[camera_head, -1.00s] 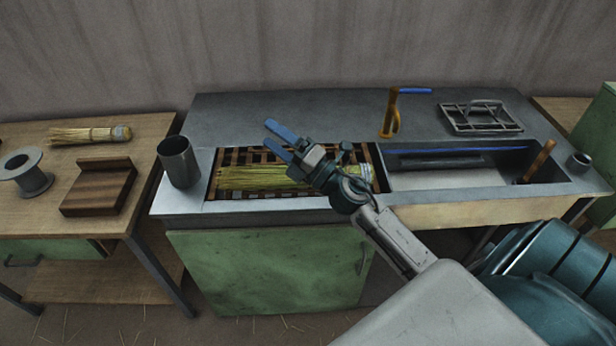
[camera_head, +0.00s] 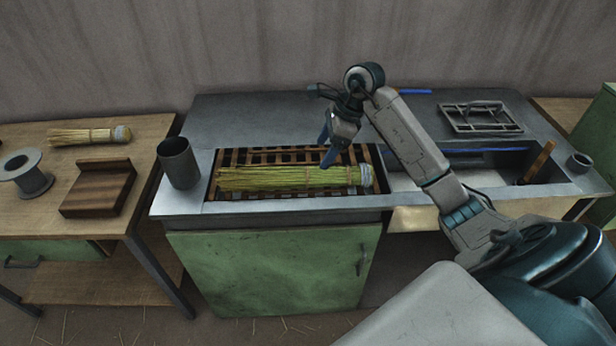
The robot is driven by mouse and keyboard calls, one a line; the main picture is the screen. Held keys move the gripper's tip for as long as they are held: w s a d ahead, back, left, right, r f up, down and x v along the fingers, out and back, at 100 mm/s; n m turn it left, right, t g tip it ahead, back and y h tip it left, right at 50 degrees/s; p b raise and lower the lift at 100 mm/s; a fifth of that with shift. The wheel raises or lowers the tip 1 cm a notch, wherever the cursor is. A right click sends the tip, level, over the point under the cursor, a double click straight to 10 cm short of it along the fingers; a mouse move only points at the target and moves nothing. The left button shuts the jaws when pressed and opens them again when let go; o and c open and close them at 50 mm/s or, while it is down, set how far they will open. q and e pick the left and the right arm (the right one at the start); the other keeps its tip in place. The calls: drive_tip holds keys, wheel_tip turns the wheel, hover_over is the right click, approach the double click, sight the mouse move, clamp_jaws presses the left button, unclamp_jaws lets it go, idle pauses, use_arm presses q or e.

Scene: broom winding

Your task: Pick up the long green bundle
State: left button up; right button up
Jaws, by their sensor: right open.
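The long green bundle (camera_head: 270,178) lies level, left to right, on a wooden slatted rack (camera_head: 240,157) set into the metal counter. It is yellow-green, with a pale wrapped end at the right. My right gripper (camera_head: 327,150) is open, with blue fingers pointing down over the right part of the bundle. Its fingertips are close to the bundle's upper side; I cannot tell whether they touch it. Nothing shows between the fingers. My left gripper is not in view.
A metal cup (camera_head: 179,162) stands left of the rack. A sink (camera_head: 490,165) with a wooden-handled tool (camera_head: 538,162) lies to the right, with a wire rack (camera_head: 480,118) behind it. The left table holds a shorter bundle (camera_head: 88,136), a spool (camera_head: 27,173) and a wooden block (camera_head: 98,188).

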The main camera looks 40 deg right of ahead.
sight(311, 171)
drive_tip(key=p+x, duration=0.1)
drive_tip(key=x, duration=0.3)
drive_tip(key=shift+a+f, duration=0.15)
drive_tip(key=shift+f, duration=0.05)
drive_tip(key=shift+w+a+f, duration=0.1)
drive_tip(key=shift+w+f, duration=0.1)
drive_tip(key=shift+f, duration=0.05)
drive_tip(key=p+x, duration=0.1)
drive_tip(key=x, duration=0.1)
drive_tip(key=p+x, duration=0.1)
drive_tip(key=x, duration=0.1)
drive_tip(key=shift+w+f, duration=0.3)
drive_tip(key=shift+f, duration=0.05)
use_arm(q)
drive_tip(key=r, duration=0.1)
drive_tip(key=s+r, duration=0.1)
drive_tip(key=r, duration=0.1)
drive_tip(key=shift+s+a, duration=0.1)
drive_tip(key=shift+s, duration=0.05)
use_arm(e)
drive_tip(key=c, duration=1.1)
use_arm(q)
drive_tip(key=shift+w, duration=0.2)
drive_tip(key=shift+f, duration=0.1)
use_arm(e)
drive_tip(key=shift+r, duration=0.1)
